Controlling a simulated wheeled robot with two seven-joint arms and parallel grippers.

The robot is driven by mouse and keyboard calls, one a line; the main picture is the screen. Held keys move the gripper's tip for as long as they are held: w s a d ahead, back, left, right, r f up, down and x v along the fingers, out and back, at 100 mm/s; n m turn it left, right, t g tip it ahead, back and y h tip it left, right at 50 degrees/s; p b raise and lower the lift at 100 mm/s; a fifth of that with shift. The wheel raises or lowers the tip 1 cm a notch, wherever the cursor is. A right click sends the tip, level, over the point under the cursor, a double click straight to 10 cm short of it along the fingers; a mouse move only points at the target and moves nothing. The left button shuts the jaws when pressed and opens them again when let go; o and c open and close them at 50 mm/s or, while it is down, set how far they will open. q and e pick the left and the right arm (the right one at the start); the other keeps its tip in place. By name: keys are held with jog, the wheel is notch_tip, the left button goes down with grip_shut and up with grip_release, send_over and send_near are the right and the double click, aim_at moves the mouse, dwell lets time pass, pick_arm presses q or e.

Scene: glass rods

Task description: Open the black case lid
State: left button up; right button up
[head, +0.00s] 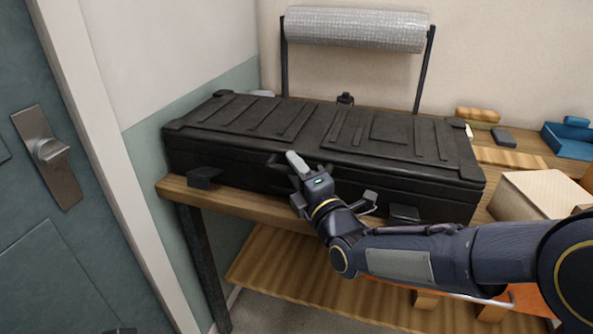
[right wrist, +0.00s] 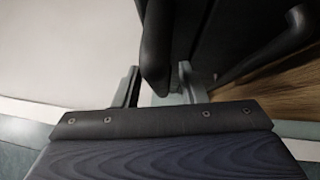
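The black case (head: 330,140) lies on the wooden workbench with its ribbed lid down flat and shut. Two latch-like parts sit on its front, at the left (head: 204,177) and the right (head: 404,213). My right gripper (head: 290,170) is at the middle of the front, by the carrying handle. In the right wrist view a dark bar (right wrist: 155,50), which looks like the handle, lies between the two fingers of the right gripper (right wrist: 158,80). A small gap shows between the bar and the right finger, so the gripper looks open around it. My left gripper is not in view.
A silver roll (head: 355,29) on a black stand is behind the case. A wooden box (head: 540,194) and a blue tray (head: 568,143) are at the right. A door (head: 40,230) and wall stand close at the left. A lower shelf (head: 300,275) runs underneath.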

grip_shut()
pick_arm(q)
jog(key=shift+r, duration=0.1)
pick_arm(e)
jog(key=shift+r, duration=0.1)
